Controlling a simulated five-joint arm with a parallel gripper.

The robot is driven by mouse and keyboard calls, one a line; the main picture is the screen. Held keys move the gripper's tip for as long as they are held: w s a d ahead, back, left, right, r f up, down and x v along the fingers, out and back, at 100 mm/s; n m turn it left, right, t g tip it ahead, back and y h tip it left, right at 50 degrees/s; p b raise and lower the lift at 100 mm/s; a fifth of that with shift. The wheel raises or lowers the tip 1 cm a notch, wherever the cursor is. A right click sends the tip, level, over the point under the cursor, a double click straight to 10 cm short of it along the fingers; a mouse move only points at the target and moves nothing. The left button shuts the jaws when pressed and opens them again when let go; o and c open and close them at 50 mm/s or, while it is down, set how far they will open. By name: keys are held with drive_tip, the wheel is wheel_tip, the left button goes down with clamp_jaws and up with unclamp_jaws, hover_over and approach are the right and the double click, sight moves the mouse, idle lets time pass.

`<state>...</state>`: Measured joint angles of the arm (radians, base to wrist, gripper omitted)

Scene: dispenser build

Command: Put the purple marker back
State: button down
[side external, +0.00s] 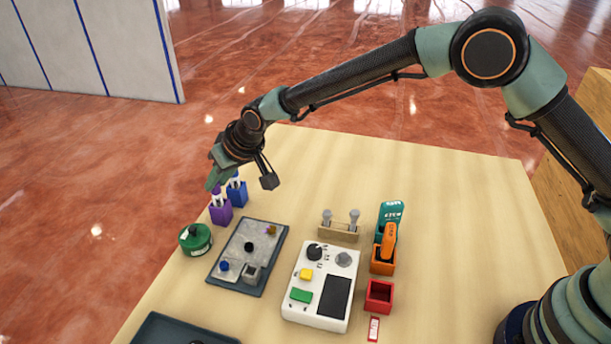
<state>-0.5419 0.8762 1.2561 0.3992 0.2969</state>
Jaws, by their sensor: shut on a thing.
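The purple marker (217,192) stands roughly upright at the purple holder (221,214), at the far left edge of the table. Its white body shows just above the holder. Whether it is fully seated in the holder or only partly in it, I cannot tell. My gripper (213,182) is at the marker's top and is shut on it. The fingers hide part of the marker's upper end.
A blue holder with a blue marker (236,180) stands just behind and right of the purple holder. A green round container (195,239) is in front. A grey tray (236,284), a white control box (310,318) and an orange holder (382,268) stand farther right. The back right of the table is clear.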

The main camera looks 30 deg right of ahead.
drive_tip(key=shift+f, duration=0.15)
drive_tip(key=c, duration=0.7)
unclamp_jaws()
